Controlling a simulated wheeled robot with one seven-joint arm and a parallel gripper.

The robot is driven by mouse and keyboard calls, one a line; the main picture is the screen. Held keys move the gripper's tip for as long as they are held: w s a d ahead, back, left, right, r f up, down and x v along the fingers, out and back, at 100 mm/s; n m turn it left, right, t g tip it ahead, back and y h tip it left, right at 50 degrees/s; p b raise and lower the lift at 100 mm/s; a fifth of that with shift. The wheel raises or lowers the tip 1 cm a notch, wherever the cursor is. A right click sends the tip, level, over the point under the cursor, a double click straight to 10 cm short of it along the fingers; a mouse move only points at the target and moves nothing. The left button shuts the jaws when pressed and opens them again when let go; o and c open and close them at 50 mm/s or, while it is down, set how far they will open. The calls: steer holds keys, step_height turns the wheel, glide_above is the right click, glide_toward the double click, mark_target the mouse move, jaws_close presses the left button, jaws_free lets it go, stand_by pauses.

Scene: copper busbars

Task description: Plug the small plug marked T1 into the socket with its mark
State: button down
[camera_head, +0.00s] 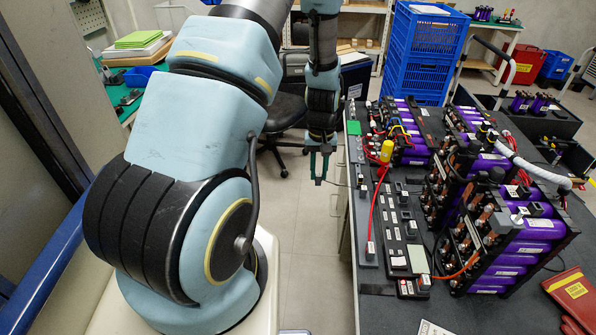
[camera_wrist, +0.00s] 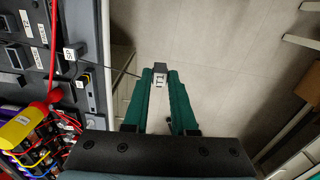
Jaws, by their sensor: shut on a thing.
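My gripper (camera_wrist: 160,92) has green fingers, shut on a small grey plug (camera_wrist: 160,70) with a white label at the fingertips. The mark seems to read T1, turned sideways. A thin dark lead runs left from the plug towards the bench. In the head view my gripper (camera_head: 320,170) hangs pointing down over the floor, just left of the bench edge, apart from all sockets. A dark strip with sockets (camera_head: 396,235) lies along the bench. In the wrist view, several dark sockets (camera_wrist: 15,57) with white labels show at the left; I cannot tell which carries T1.
The bench (camera_head: 385,310) holds purple battery modules (camera_head: 520,235) with copper bars at the right. A red cable with a yellow connector (camera_head: 386,150) rises above the strip. Blue crates (camera_head: 425,50) stand behind. The floor (camera_head: 310,250) left of the bench is clear.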

steer(key=shift+m, duration=0.4)
steer(key=shift+s+d+f+b, duration=0.1)
steer(key=shift+s+d+b, duration=0.15)
steer(key=shift+s+d, duration=2.65)
steer(key=shift+s+d+f+b, duration=0.2)
steer(key=shift+s+d, duration=0.65)
steer(key=shift+d, duration=4)
steer(key=shift+s+d+f+b, duration=0.1)
steer(key=shift+s+d+b, duration=0.2)
steer(key=shift+s+d, duration=2.6)
steer(key=shift+w+d, duration=0.95)
steer(key=shift+w, duration=0.1)
steer(key=shift+f+b, duration=0.55)
steer(key=shift+f, duration=0.25)
steer(key=shift+f, duration=0.1)
steer(key=c, duration=0.6)
jaws_free()
steer(key=shift+c, duration=0.2)
step_height(320, 180, up, 6)
steer(key=p, duration=0.3)
steer(key=shift+p, duration=0.4)
